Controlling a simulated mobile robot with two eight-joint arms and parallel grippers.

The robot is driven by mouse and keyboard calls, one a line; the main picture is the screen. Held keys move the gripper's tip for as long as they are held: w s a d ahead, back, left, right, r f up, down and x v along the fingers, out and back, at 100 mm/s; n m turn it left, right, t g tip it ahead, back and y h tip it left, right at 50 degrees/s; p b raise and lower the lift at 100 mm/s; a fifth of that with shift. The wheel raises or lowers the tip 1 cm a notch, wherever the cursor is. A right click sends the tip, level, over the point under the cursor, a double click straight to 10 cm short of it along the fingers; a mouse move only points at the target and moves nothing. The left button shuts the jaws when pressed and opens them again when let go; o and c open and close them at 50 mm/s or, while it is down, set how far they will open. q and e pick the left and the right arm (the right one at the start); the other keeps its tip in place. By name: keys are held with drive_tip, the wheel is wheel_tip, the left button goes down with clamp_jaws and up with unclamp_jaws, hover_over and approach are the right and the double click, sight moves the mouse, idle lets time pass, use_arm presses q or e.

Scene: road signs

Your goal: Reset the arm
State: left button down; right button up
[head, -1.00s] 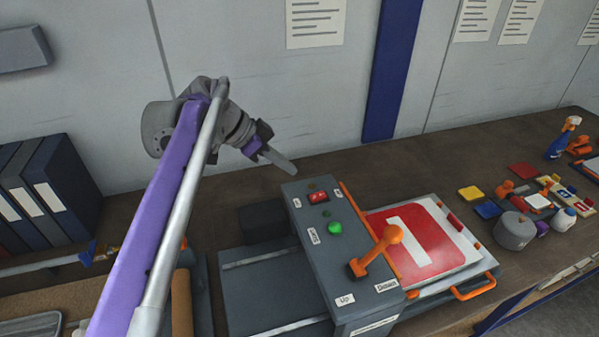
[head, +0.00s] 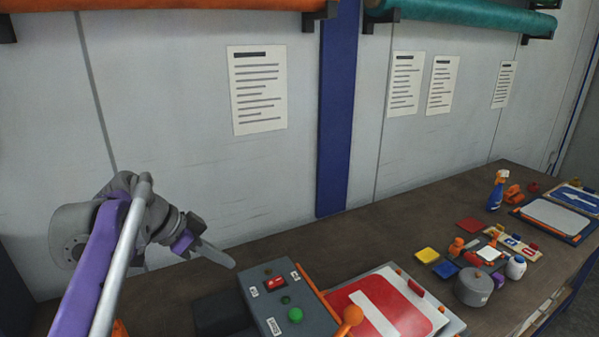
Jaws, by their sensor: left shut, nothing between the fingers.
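My left arm comes in from the lower left with a purple and silver link. My left gripper (head: 228,262) is shut and empty. It hangs above the back of the workbench, just behind and left of the grey control box (head: 268,300), apart from it as far as I can tell. The box has a red switch and a green button on top. My right gripper is not in view.
A red and white sign (head: 385,302) lies right of the box. Coloured blocks, a grey pot (head: 474,286) and a spray bottle (head: 497,190) stand farther right on the workbench (head: 400,231). A blue post (head: 337,110) and papers are on the wall. The air above the bench is clear.

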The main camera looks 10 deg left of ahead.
use_arm(q)
drive_tip(key=s+d+f+n+y, duration=0.1)
drive_tip(key=s+f+n+y, duration=0.1)
drive_tip(key=s+f, duration=0.4)
drive_tip(key=s+d+f+n+t+y, duration=0.1)
drive_tip(key=s+f+n, duration=0.4)
drive_tip(key=f, duration=0.5)
drive_tip(key=s+d+f+n+y, duration=0.1)
drive_tip(key=s+f+n+y, duration=0.2)
drive_tip(key=s+f, duration=0.4)
drive_tip(key=shift+s+d+f+t, duration=0.15)
drive_tip(key=shift+s+f+t, duration=0.15)
drive_tip(key=shift+f, duration=0.35)
